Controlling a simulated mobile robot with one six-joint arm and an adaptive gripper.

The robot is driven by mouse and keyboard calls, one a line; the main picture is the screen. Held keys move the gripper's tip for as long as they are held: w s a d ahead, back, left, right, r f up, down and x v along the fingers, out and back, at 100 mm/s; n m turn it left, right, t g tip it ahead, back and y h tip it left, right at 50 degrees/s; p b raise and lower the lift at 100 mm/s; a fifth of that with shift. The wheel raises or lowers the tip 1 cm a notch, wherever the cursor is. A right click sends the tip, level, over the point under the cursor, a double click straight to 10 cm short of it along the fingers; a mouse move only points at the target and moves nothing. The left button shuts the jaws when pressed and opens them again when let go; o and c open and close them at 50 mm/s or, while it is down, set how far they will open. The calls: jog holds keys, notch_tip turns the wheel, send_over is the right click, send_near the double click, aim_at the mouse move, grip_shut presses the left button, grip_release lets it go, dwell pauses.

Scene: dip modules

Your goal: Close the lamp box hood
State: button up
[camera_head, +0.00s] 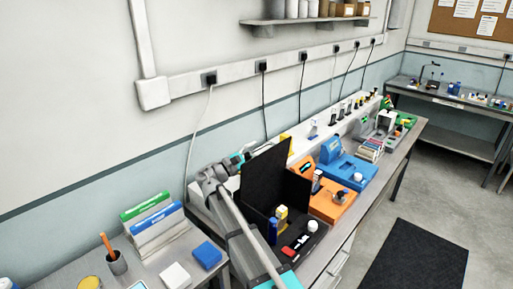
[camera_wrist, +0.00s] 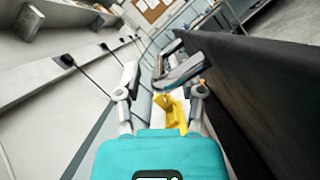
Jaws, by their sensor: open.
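The lamp box (camera_head: 312,238) is a black box on the long bench, with its tall black hood (camera_head: 265,178) raised upright. Inside its open front are a yellow block, a dark blue bottle, a red item and a small white item. My gripper (camera_head: 243,157) is behind the hood on the wall side, partly hidden by it. In the wrist view, my gripper (camera_wrist: 160,82) has its fingers spread apart with nothing clearly held. A dark panel, seemingly the hood (camera_wrist: 250,80), fills the right side there, beside the fingers. I cannot tell whether they touch.
An orange instrument (camera_head: 332,203) and a blue one (camera_head: 348,170) stand right beyond the box. Binders (camera_head: 155,222), a pen cup (camera_head: 117,262) and a blue block (camera_head: 207,255) are at left. A wall with cables runs close behind. The floor at right is clear around a dark mat (camera_head: 415,262).

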jog(key=shift+w+d+r, duration=0.15)
jog(key=shift+w+d, duration=0.15)
jog(key=shift+d, duration=0.1)
jog(key=shift+c, duration=0.2)
grip_shut()
